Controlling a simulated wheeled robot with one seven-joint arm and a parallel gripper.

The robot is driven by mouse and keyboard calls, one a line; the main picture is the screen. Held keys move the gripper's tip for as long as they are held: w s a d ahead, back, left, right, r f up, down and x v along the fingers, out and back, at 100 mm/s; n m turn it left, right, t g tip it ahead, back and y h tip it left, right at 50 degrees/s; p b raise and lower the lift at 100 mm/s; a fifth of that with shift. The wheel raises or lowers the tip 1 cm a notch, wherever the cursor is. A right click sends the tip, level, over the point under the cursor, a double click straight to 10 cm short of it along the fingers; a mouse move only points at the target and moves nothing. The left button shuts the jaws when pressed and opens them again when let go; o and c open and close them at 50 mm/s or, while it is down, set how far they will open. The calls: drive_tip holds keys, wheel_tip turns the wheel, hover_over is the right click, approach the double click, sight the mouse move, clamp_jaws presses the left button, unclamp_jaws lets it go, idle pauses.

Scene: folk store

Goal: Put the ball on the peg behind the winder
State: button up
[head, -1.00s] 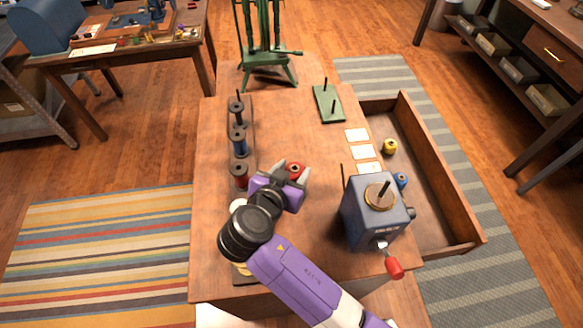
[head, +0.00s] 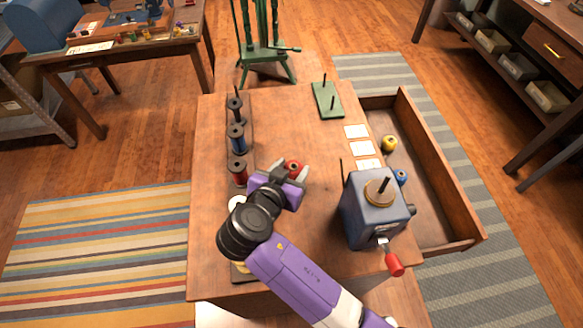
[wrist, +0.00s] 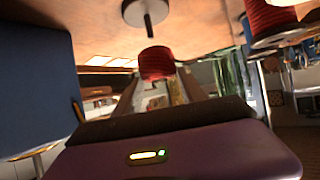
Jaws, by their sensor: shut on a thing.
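The ball, a red wound one with a dark centre hole (head: 293,167), is between the fingers of my gripper (head: 290,173). It shows as a ribbed red shape in the wrist view (wrist: 157,62). My gripper is shut on it, above the middle of the table. The winder (head: 374,215) is a blue-grey box with a brass disc, a dark spindle and a red-handled crank, to the right of my gripper. Behind it, a green board (head: 326,113) with two dark pegs lies at the table's far side. A grey disc with a dark peg (wrist: 150,28) shows in the wrist view.
A rack with black, blue and red spools (head: 237,170) stands left of my gripper. Pale cards (head: 357,148) lie right of centre. An open drawer (head: 460,212) holds a yellow ball (head: 389,143) and a blue one (head: 401,177). The table's back middle is clear.

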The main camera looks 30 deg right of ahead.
drive_tip(key=shift+f+b, duration=0.15)
drive_tip(key=shift+b, duration=0.15)
drive_tip(key=shift+f+b, duration=2.05)
drive_tip(key=shift+f, duration=0.35)
drive_tip(key=o, duration=1.4)
drive_tip(key=shift+r, duration=0.15)
wheel_tip(320, 180, up, 20)
drive_tip(key=shift+f, duration=0.1)
